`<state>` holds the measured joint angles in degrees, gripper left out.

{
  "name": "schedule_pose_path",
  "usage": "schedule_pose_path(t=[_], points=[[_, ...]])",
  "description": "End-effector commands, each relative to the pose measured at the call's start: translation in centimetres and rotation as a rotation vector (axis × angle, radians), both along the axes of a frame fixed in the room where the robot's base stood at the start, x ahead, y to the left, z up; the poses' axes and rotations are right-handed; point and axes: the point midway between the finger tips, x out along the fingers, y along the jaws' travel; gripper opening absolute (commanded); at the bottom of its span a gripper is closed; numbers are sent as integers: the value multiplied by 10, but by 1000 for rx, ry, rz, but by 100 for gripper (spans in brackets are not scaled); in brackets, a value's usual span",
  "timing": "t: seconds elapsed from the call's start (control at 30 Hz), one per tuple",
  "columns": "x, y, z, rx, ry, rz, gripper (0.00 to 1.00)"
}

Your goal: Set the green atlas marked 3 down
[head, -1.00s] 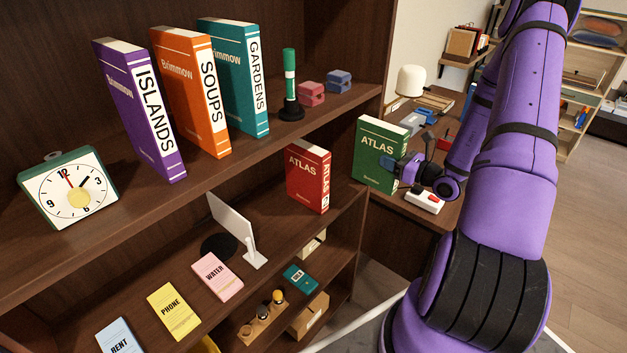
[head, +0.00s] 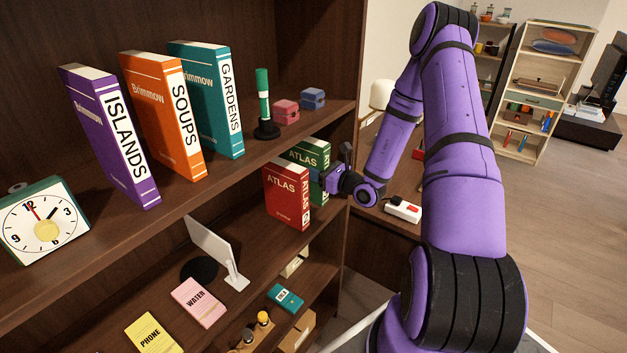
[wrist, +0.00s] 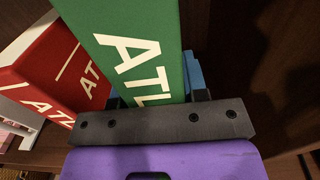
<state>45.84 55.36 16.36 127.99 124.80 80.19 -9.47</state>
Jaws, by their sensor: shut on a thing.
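The green atlas (head: 312,157) is upright in my gripper (head: 327,181), on the middle shelf level behind and right of the red atlas (head: 286,194). The red atlas partly hides it in the head view. In the wrist view the green atlas (wrist: 140,50) fills the space between my fingers (wrist: 155,92), with its "ATL" lettering showing. The red atlas (wrist: 50,75) stands close on its left there. The number on the green atlas is not visible. I cannot tell whether its bottom edge touches the shelf.
Shelf boards (head: 225,292) run below the books. The shelf's dark side panel (head: 345,170) is close to the green atlas's right. A white photo-frame-like panel (head: 212,245) stands left of the red atlas. A red-and-white switch box (head: 403,209) lies on the desk at right.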

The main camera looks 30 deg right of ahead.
Motion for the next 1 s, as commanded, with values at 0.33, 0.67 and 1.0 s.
schedule_pose_path(t=[0.33,0.67,1.0], points=[[8,9,-28,2,0,1,0],[8,9,-35,1,-2,1,0],[8,9,-38,1,0,1,66]])
